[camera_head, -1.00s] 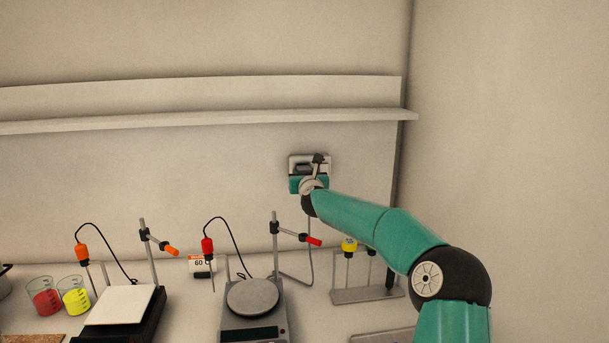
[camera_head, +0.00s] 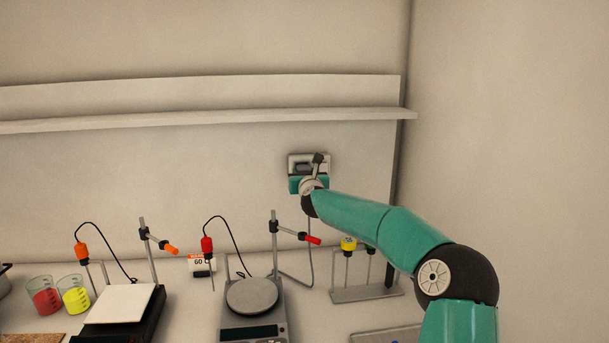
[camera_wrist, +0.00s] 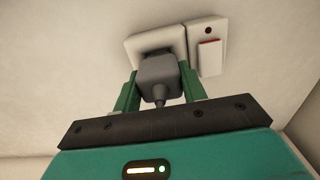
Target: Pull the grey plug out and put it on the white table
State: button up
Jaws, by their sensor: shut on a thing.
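The grey plug (camera_wrist: 159,78) is at the white wall socket (camera_wrist: 150,42) in the wrist view. My gripper (camera_wrist: 156,88) has its two green fingers on either side of the plug and is shut on it. The plug's front end is close against the socket; I cannot tell how deep it sits. In the head view my gripper (camera_head: 309,184) is at the socket plate (camera_head: 296,158) and hides most of the plug. The white table (camera_head: 185,325) lies below, with a grey cable rising from it toward the socket.
A red-marked switch (camera_wrist: 208,50) is beside the socket. On the table stand a scale (camera_head: 253,297), a hot plate with a white top (camera_head: 118,303), two beakers (camera_head: 73,294) and a probe rack (camera_head: 362,293). A shelf (camera_head: 200,120) runs along the wall above.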

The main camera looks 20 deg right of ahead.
jog(key=shift+s, duration=0.1)
jog(key=shift+s+a, duration=0.2)
jog(key=shift+s, duration=0.6)
jog(key=shift+s+a, duration=0.15)
jog(key=shift+s, duration=0.6)
